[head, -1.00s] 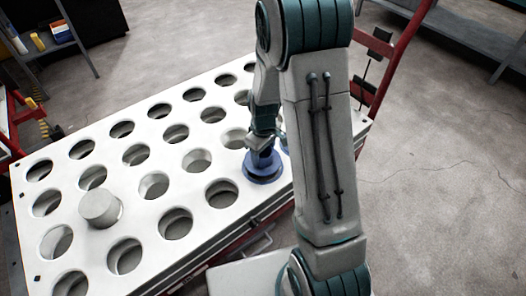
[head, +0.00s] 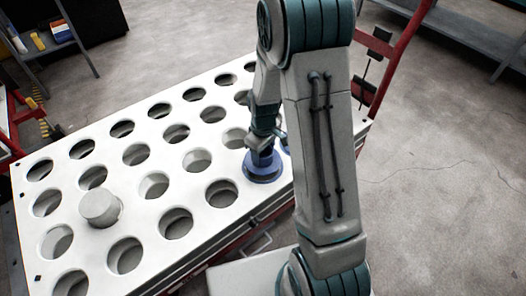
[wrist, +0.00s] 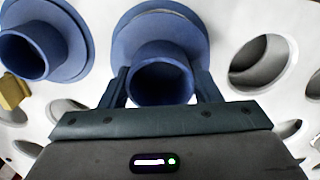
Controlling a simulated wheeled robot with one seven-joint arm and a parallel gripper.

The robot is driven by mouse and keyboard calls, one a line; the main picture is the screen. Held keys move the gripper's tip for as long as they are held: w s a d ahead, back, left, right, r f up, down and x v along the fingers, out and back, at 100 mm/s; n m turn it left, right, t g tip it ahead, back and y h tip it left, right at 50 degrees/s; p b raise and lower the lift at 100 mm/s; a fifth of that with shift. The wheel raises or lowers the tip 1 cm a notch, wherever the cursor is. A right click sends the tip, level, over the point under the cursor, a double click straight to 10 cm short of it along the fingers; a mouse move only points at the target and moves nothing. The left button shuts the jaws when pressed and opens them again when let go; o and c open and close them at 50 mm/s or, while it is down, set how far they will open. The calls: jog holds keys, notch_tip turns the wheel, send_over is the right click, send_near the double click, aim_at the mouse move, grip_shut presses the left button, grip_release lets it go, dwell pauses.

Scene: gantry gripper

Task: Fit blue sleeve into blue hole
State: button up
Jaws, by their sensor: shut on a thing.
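My gripper (wrist: 161,82) is shut on the upright tube of a blue sleeve (wrist: 160,52), with one finger on each side of it. The sleeve's wide round flange shows beyond the tube. In the head view the blue sleeve (head: 263,171) is at the near right edge of the white plate, below my gripper (head: 262,146). It is at or very close to the plate surface. The hole beneath it is hidden, so I cannot tell how far it sits in. A second blue flanged sleeve (wrist: 38,48) stands at left in the wrist view.
The white plate (head: 72,225) has many round open holes. A pale grey cylinder (head: 100,207) stands in one at the left. Red frame parts (head: 403,50) rise behind on the right. A shelf (head: 58,38) stands at the back left.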

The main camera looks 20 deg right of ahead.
jog(key=shift+f+b, duration=1.15)
jog(key=shift+f, duration=0.5)
jog(key=o, duration=1.2)
notch_tip(320, 180, up, 14)
jog(key=p, duration=0.5)
jog(key=shift+f, duration=0.1)
jog(key=s+r+m+t+p, duration=0.1)
jog(key=s+r+m+p, duration=0.1)
jog(key=s+r+p, duration=0.3)
jog(key=s+r+m+t+p, duration=0.1)
jog(key=s+r+p, duration=0.5)
jog(key=r+p, duration=0.7)
jog(key=s+r+m+p, duration=0.4)
jog(key=r+p, duration=0.5)
jog(key=r, duration=1.4)
jog(key=shift+s+a+r+t+p, duration=0.1)
jog(key=shift+s+r+t+p, duration=0.1)
jog(key=shift+s, duration=0.4)
jog(key=shift+s+a+r+t+p, duration=0.1)
jog(key=shift+s+r+t+p, duration=0.1)
jog(key=shift+s, duration=0.35)
